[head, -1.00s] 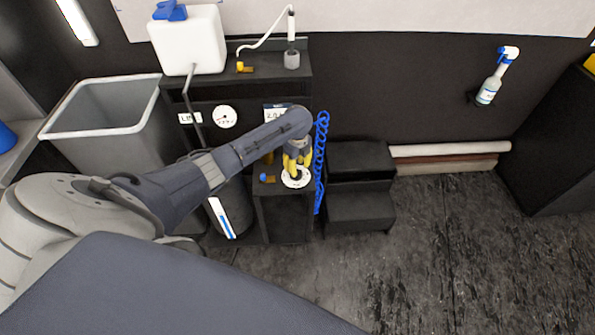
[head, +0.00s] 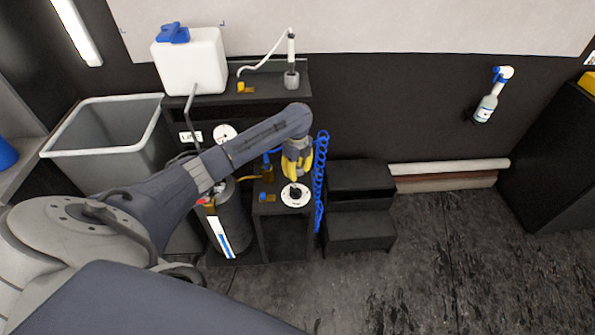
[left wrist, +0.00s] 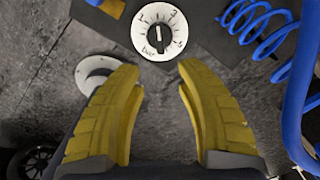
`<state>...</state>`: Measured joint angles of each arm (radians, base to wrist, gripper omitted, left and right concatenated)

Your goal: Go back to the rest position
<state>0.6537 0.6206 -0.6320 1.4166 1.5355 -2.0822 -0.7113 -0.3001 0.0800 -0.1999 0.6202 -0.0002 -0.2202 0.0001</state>
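My left gripper (head: 297,172) hangs at the end of the left arm, over the small black stand with a round white dial (head: 295,195). In the left wrist view its two yellow fingers (left wrist: 158,115) are spread apart with nothing between them. The dial with its black knob (left wrist: 159,31) shows just beyond the fingertips, apart from them. My right gripper shows in neither view.
A blue coiled hose (head: 320,180) hangs close to the right of the gripper; black steps (head: 362,230) stand beside it. A grey bin (head: 100,130) and a grey cylinder (head: 232,215) are at left. A white tank (head: 190,62) sits on the shelf. Right-hand floor is clear.

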